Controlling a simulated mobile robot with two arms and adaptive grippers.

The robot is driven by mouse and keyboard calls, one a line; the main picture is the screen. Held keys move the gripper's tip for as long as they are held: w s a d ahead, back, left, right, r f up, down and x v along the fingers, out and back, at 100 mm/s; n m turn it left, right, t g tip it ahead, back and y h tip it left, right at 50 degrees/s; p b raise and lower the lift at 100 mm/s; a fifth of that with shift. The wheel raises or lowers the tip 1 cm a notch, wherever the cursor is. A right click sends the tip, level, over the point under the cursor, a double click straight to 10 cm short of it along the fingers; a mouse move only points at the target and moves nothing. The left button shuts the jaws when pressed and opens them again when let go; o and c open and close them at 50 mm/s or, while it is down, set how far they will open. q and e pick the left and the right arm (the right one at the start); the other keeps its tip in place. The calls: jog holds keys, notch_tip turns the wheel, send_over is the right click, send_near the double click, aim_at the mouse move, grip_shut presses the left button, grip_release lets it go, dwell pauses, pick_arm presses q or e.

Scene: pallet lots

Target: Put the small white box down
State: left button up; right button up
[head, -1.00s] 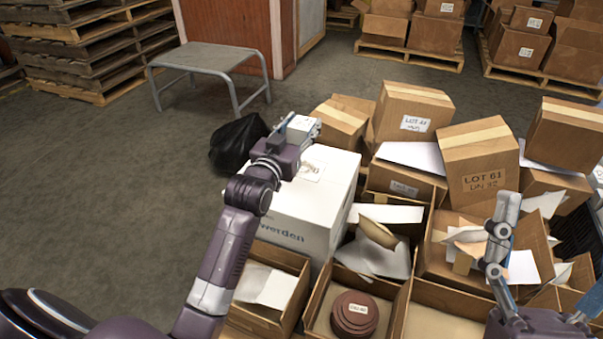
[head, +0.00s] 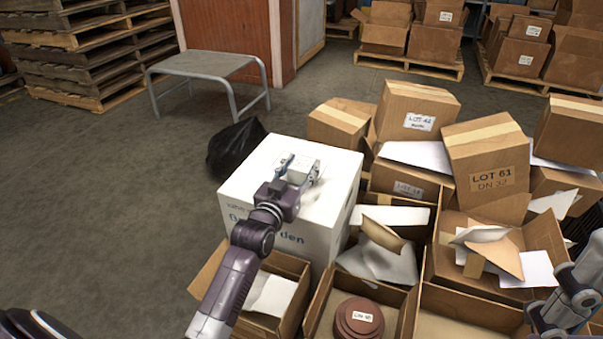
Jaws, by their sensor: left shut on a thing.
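The small white box (head: 300,164) is between the fingers of my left gripper (head: 299,169), which is shut on it. It is over the top of a large white carton (head: 338,205) with blue lettering. I cannot tell whether its underside touches the carton top. My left gripper and arm hide part of the carton's front and lettering. My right gripper (head: 543,322) is low at the right edge, over the open boxes, partly cut off; its jaw opening is unclear.
Open cardboard boxes, one holding a reddish-brown round stack (head: 358,321), crowd the front. Closed cartons such as the LOT 61 box (head: 484,165) are piled to the right. A black bag (head: 236,147) lies behind the white carton. A grey metal table (head: 208,65) stands farther back. Floor at left is clear.

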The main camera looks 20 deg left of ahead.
pick_arm(q)
jog(key=shift+f, duration=0.1)
jog(key=shift+f, duration=0.15)
jog(key=o, duration=1.3)
